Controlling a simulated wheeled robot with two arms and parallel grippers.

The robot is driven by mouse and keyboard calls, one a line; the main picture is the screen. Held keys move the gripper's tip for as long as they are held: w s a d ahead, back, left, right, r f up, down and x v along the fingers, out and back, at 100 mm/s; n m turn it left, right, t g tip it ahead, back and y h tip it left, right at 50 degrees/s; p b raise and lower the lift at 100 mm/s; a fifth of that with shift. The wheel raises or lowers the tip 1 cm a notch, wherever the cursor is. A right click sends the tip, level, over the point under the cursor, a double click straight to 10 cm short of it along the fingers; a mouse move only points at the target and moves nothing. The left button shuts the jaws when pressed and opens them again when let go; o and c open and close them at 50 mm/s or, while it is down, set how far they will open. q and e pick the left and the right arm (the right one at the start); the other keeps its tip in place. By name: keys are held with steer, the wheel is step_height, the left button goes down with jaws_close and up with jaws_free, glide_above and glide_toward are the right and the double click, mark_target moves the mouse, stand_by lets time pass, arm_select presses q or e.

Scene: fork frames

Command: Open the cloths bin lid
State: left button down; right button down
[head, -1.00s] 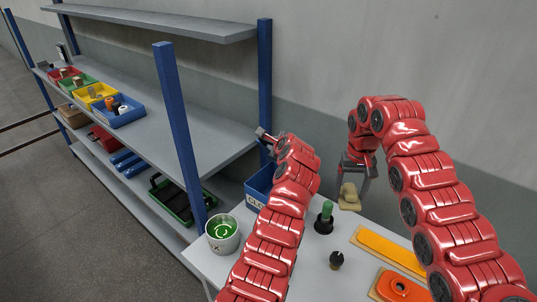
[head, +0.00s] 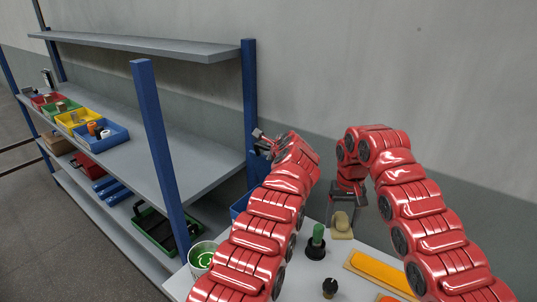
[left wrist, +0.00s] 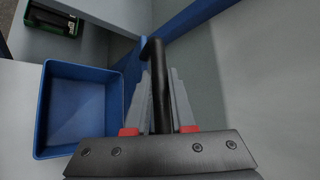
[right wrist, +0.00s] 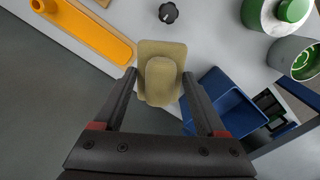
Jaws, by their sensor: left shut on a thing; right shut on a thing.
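The cloths bin (head: 238,207) is blue and stands at the table's far left end, partly hidden behind my left arm. The left wrist view shows its open top and bare inside (left wrist: 78,112); the right wrist view shows it too (right wrist: 228,105). My left gripper (head: 262,138) is above the bin, shut on a black bar-like handle (left wrist: 157,75). A blue surface shows beyond the handle; I cannot tell whether it is the lid or the rack post. My right gripper (head: 346,205) is shut on a tan block with a raised middle (right wrist: 163,75), low over the table.
A white pot with green inside (head: 202,256) stands at the left edge. A blue-posted rack (head: 160,145) is left; a wall is behind.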

stand_by(0.5)
arm_select(q)
steer(key=c, duration=0.8)
jaws_free()
steer(key=shift+w+d, duration=0.1)
steer(key=shift+o, duration=0.2)
arm_select(e)
steer(key=shift+f, duration=0.1)
arm_select(q)
steer(key=shift+s+d+b, duration=0.2)
steer(key=shift+s+b, duration=0.05)
steer(key=shift+b, duration=0.35)
arm_select(e)
steer(key=shift+f, duration=0.5)
step_height(320, 180, down, 3)
steer(key=b, duration=0.2)
steer(key=shift+r+b, duration=0.2)
steer(key=shift+b, duration=0.1)
arm_select(q)
steer(key=b+v, duration=0.3)
steer(key=v, duration=0.8)
steer(key=shift+s+r, duration=0.15)
steer(key=shift+s, duration=0.05)
arm_select(e)
step_height(320, 180, down, 3)
steer(key=shift+f, duration=0.1)
